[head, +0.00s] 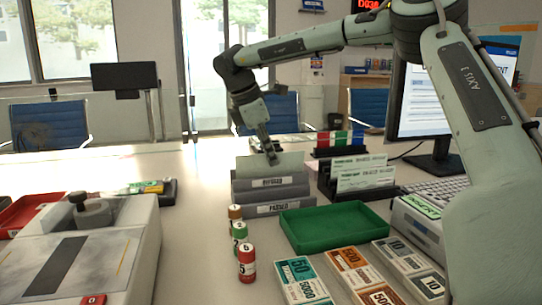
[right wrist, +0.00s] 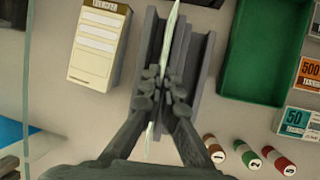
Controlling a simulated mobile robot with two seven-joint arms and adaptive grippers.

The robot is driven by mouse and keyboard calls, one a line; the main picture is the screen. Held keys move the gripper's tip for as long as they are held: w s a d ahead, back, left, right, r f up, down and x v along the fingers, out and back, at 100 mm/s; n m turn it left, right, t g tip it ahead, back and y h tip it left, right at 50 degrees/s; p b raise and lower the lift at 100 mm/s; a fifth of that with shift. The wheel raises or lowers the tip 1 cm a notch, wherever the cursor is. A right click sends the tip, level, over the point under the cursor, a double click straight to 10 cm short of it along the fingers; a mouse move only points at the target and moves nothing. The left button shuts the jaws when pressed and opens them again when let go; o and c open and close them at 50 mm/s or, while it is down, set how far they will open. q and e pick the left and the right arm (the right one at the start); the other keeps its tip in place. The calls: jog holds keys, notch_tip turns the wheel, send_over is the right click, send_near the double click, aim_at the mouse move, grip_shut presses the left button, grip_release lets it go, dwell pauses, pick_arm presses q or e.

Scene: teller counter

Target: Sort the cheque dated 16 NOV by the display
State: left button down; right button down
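A pale cheque (head: 272,163) stands upright in the grey two-slot rack, in the rear slot labelled REFUSED (head: 270,183); the front label reads PASSED (head: 279,208). The cheque's date is not readable. My right gripper (head: 270,153) reaches down from above and is shut on the cheque. In the right wrist view the cheque (right wrist: 176,40) shows edge-on between the fingertips (right wrist: 165,88), over the grey rack (right wrist: 202,60). A red-lit display (head: 368,4) is cut off at the top. My left gripper is not in view.
A black rack with more cheques (head: 365,178) stands right of the grey rack. A green tray (head: 335,228), banknote bundles (head: 352,268) and several coin rolls (head: 246,262) lie in front. A monitor (head: 425,95) and keyboard (head: 437,190) are at right.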

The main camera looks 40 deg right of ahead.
dwell(0.3)
jog(key=c, duration=2.3)
grip_release()
jog(key=o, duration=0.7)
jog(key=shift+c, duration=0.2)
jog(key=shift+r, duration=0.1)
jog(key=shift+r+p, duration=1.35)
jog(key=shift+r, duration=2.05)
jog(key=shift+s+f, duration=0.1)
